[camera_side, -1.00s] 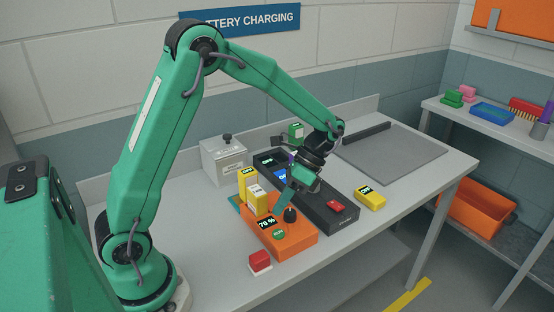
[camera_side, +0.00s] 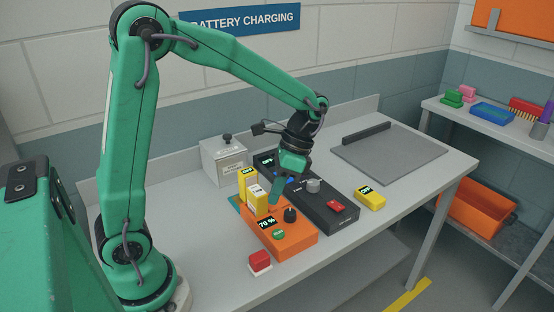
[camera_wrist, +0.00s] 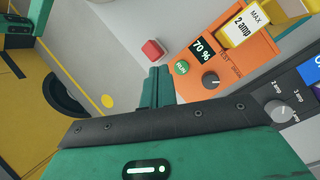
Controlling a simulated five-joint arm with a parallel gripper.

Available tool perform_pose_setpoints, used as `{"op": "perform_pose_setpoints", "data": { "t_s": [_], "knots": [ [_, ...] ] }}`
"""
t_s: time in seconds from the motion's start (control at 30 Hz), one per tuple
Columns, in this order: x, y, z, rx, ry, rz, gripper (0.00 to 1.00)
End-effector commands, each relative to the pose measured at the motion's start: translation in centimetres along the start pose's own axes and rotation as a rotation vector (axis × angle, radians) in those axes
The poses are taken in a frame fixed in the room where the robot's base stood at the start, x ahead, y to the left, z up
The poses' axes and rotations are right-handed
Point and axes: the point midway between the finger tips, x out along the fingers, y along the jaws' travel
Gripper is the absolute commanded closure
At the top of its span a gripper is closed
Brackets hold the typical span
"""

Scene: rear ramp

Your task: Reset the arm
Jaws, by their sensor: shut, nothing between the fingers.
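My gripper (camera_side: 275,192) is shut and empty. In the side view it hangs over the bench, in front of the back part of the orange charger (camera_side: 290,241). In the wrist view its fingers (camera_wrist: 157,86) are together, pointing toward a red button (camera_wrist: 153,50). I cannot tell how high the fingertips are above the charger. The orange charger (camera_wrist: 236,62) shows a 70 % display, a green RUN button (camera_wrist: 181,67) and a black knob (camera_wrist: 211,80).
A yellow block (camera_side: 370,198) lies to the right. A pale box (camera_side: 224,160) stands behind. The grey mat (camera_side: 395,153) is mostly clear.

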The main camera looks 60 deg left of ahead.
Motion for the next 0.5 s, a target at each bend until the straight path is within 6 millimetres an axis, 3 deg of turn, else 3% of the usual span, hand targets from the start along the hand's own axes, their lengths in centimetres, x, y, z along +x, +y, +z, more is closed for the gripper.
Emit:
{"op": "perform_pose_setpoints", "data": {
  "t_s": [0.5],
  "knots": [
    [-3.4,2.7,4.8,-0.225,0.341,-0.158,1.0]
  ]
}}
